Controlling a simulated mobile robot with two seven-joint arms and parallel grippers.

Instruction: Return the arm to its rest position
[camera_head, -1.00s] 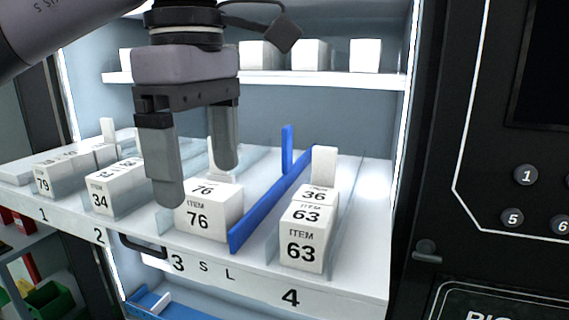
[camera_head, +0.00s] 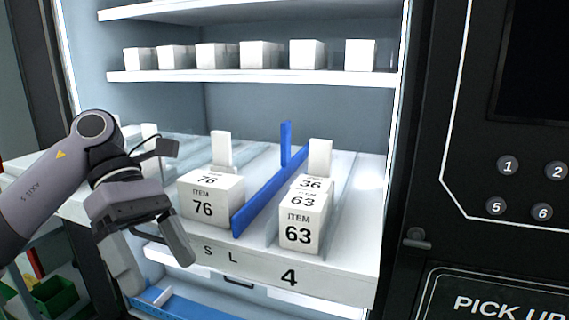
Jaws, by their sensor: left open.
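My left arm comes in from the left. My left gripper (camera_head: 156,266) is open and empty, pointing down in front of the shelf's left part. It covers the front of the left lanes. A white box marked 76 (camera_head: 204,204) stands in a lane just right of the gripper, apart from it. White boxes marked 63 (camera_head: 299,232) stand in lane 4, with a box marked 36 behind. A blue divider (camera_head: 262,200) runs between these two lanes. My right gripper is not in view.
The white shelf tray (camera_head: 338,262) sticks out from the vending machine. An upper shelf (camera_head: 250,76) holds several plain white boxes. A black keypad panel (camera_head: 470,150) stands at the right. A green bin (camera_head: 52,296) and a blue tray (camera_head: 190,308) lie below.

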